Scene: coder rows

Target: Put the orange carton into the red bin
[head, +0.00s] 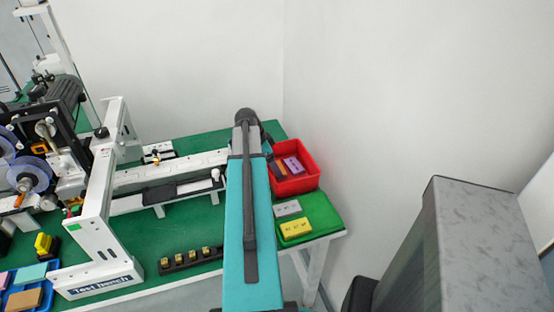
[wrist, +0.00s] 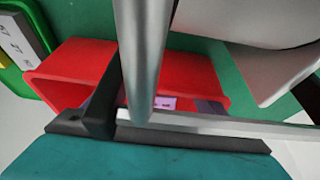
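The red bin (head: 309,179) stands on the bench's right end, just right of my arm in the head view. An orange-brown carton (head: 279,168) lies inside it, partly hidden by my arm, beside a purple carton (head: 293,165). The red bin (wrist: 70,70) also shows in the wrist view, with purple bits inside behind parts of my arm. The orange carton cannot be made out there. My gripper is near the bin's left side, mostly hidden behind my arm. Its fingertips cannot be made out in either view.
A green tray (head: 325,222) in front of the bin holds a grey carton (head: 287,208) and a yellow carton (head: 296,228). A blue tray (head: 52,272) with cartons sits far left. A white machine frame (head: 100,215) stands left. A grey box-like block (head: 470,240) rises at right.

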